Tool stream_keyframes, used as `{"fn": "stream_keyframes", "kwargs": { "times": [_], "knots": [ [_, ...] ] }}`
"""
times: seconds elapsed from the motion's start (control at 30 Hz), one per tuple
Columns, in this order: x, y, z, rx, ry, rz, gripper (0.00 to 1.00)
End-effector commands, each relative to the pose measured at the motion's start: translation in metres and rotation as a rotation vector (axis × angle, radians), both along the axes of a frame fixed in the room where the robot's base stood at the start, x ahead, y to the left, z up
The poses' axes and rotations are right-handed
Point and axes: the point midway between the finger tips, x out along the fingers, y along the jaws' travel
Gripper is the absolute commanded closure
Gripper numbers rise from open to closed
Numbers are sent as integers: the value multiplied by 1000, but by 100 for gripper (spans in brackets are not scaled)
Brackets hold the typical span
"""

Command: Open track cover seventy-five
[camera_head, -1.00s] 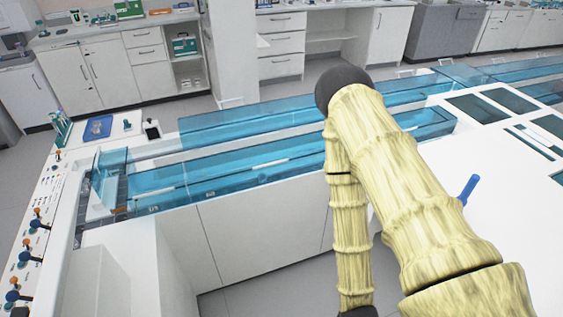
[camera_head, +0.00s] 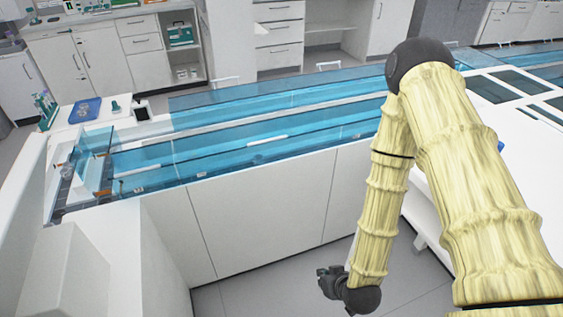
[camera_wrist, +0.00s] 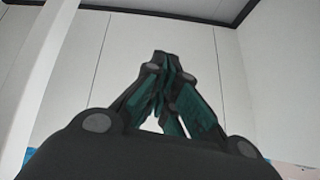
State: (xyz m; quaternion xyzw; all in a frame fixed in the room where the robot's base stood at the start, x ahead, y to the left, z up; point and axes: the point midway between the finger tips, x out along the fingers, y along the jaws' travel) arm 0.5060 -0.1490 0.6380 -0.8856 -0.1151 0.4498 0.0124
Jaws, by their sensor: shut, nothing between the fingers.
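A long transparent blue track cover (camera_head: 225,157) lies along the front track on the white bench in the head view. A second long blue cover (camera_head: 230,108) lies behind it. Small labels show on the front track, but they are too small to read, so I cannot tell which cover is seventy-five. At the left end a short blue panel (camera_head: 95,140) stands tilted up. My gripper (camera_wrist: 160,58) is shut and empty in the wrist view, against pale panels. In the head view my arm hangs in front of the bench, its dark end (camera_head: 331,281) low and apart from the covers.
A blue tray (camera_head: 85,111) and a rack of tubes (camera_head: 45,105) stand on the bench's left end. White front panels (camera_head: 265,215) close the bench below the covers. Grey floor (camera_head: 255,285) lies clear in front. White cabinets (camera_head: 90,70) line the back wall.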

Motion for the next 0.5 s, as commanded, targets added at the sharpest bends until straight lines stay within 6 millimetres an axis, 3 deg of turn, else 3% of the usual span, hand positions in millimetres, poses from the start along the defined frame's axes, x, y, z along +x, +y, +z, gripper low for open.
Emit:
{"fn": "stream_keyframes", "kwargs": {
  "times": [0.03, 0.17, 0.5],
  "knots": [
    [18, 7, -11, 16, -63, 11, 100],
    [62, 25, -3, 51, -232, 38, 100],
    [151, 62, 40, 136, -676, 76, 100]
  ]
}}
